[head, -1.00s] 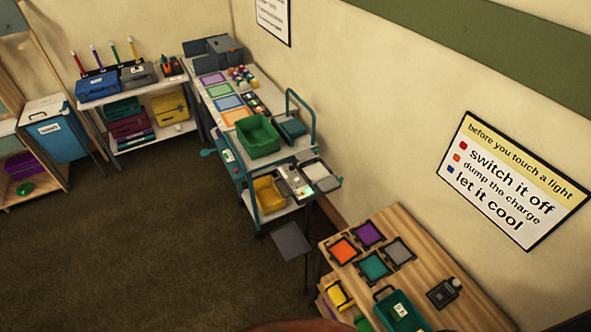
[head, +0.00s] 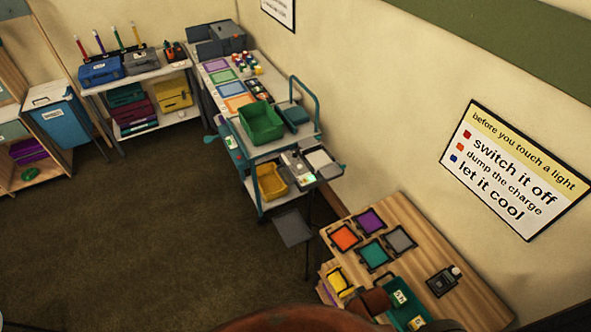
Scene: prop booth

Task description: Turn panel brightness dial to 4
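A grey device with a small green light (head: 297,168), which looks like the light panel, stands at the right side of the trolley in the head view. Dark flat flaps spread from it, one to the right (head: 322,162) and one hanging lower (head: 293,228). A thin dark stand runs down beneath it. Its brightness dial and any numbers are too small to make out. Neither of my grippers can be made out in the head view.
A trolley with a green bin (head: 261,123) and a yellow bin (head: 271,182) stands beside the device. A wooden table (head: 408,222) with coloured squares and a teal case (head: 402,297) is at lower right. Open carpet (head: 150,240) lies at left.

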